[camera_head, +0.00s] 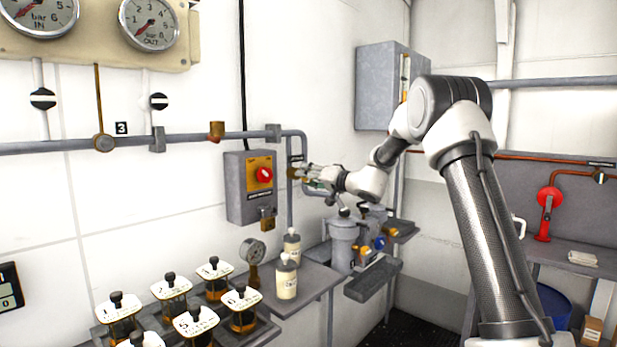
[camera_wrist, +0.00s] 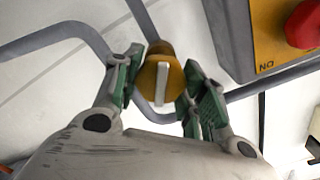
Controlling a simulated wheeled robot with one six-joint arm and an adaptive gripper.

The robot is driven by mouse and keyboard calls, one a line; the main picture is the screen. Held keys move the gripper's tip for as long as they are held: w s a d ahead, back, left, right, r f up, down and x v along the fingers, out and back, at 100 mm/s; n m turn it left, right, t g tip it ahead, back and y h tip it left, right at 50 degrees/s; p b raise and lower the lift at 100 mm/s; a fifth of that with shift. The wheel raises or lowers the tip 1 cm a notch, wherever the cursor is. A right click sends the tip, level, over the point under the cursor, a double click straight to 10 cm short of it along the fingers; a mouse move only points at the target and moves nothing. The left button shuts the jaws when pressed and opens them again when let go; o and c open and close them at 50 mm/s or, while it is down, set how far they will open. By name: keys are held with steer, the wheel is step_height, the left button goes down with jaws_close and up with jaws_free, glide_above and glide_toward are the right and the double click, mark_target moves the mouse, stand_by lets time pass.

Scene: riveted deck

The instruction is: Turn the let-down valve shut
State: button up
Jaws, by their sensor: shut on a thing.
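The let-down valve (camera_head: 291,173) is a small brass-coloured fitting on the grey pipe just right of the red-knobbed switch box. In the wrist view the valve (camera_wrist: 153,63) has a round yellow-brass body with a pale bar across its face, which runs nearly upright in that picture. My gripper (camera_head: 304,174) reaches the valve from the right in the head view. In the wrist view the green-padded fingers of my gripper (camera_wrist: 163,84) stand on either side of the valve and are shut on it. The exact contact under the pads is partly hidden.
A grey switch box with a red knob (camera_head: 264,174) is close left of my gripper, with a padlock (camera_head: 267,217) below. Bottles (camera_head: 287,277) and several jars with amber liquid (camera_head: 243,310) stand below. A grey cabinet (camera_head: 379,86) hangs behind my arm.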

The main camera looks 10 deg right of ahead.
steer(key=m, duration=0.5)
steer(key=shift+f+m, duration=0.1)
steer(key=shift+m, duration=0.2)
steer(key=m, duration=0.5)
steer(key=shift+m, duration=0.4)
steer(key=shift+f, duration=0.1)
steer(key=o, duration=1)
steer(key=shift+o, duration=0.2)
steer(key=shift+d, duration=0.15)
steer(key=v, duration=1.2)
steer(key=shift+m, duration=0.4)
